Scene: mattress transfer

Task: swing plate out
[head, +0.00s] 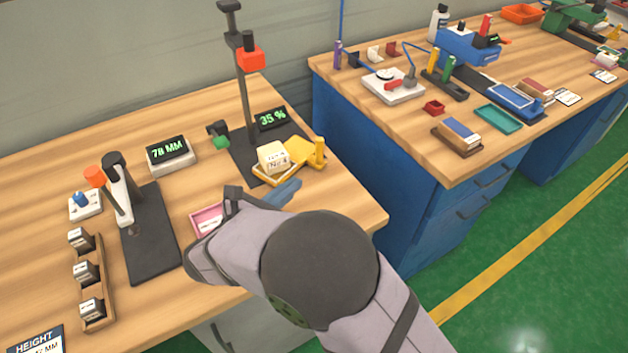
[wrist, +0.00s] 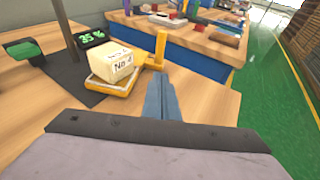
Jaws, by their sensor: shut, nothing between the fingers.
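A yellow plate (head: 303,149) with an upright yellow post (head: 319,152) at its right end sits at the foot of a tall dark stand (head: 243,95). A cream block (head: 273,157) with "No" lettering rests in the yellow tray part beside it. In the wrist view the block (wrist: 112,63), tray (wrist: 97,84) and post (wrist: 160,48) are ahead of my gripper. My gripper (head: 296,184) has its blue fingers together and empty, just in front of the tray and post, apart from the post. It also shows in the wrist view (wrist: 160,78).
Displays read 35 % (head: 271,118) and 78 MM (head: 168,150). A green-ended lever (head: 218,135) stands by the base. An orange head (head: 250,57) overhangs on the stand. A pink tray (head: 206,209) lies by my arm. A second bench stands right; the table edge is near.

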